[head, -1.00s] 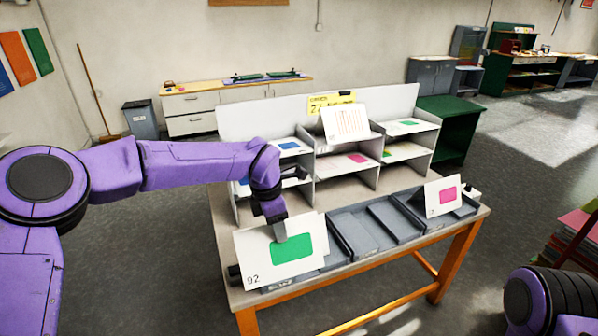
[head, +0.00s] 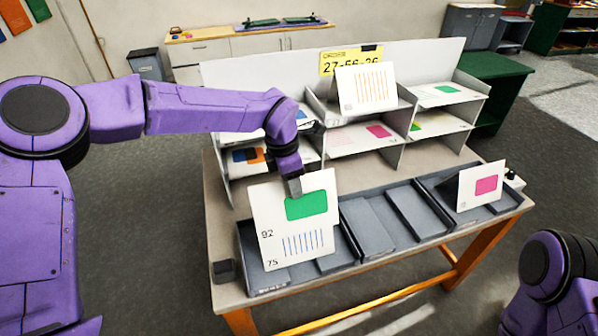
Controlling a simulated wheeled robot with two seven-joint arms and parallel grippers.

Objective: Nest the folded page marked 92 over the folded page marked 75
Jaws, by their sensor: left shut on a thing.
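My left gripper (head: 293,187) is shut on the top edge of the white page marked 92 (head: 267,210), which has a green rectangle. The white page marked 75 (head: 292,260), with blue upright stripes, shows directly below it in the left part of the grey tray rack. The upper part of page 75 is hidden behind page 92. I cannot tell whether the two pages touch. My right gripper is out of view; only part of my right arm shows at the lower right.
The grey tray rack (head: 375,225) runs along the table front, with empty compartments in its middle. A page with a pink rectangle (head: 472,195) leans at its right end. Behind stand white shelves (head: 395,148) with several pages, including one with orange stripes (head: 352,87), and a yellow sign (head: 345,62).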

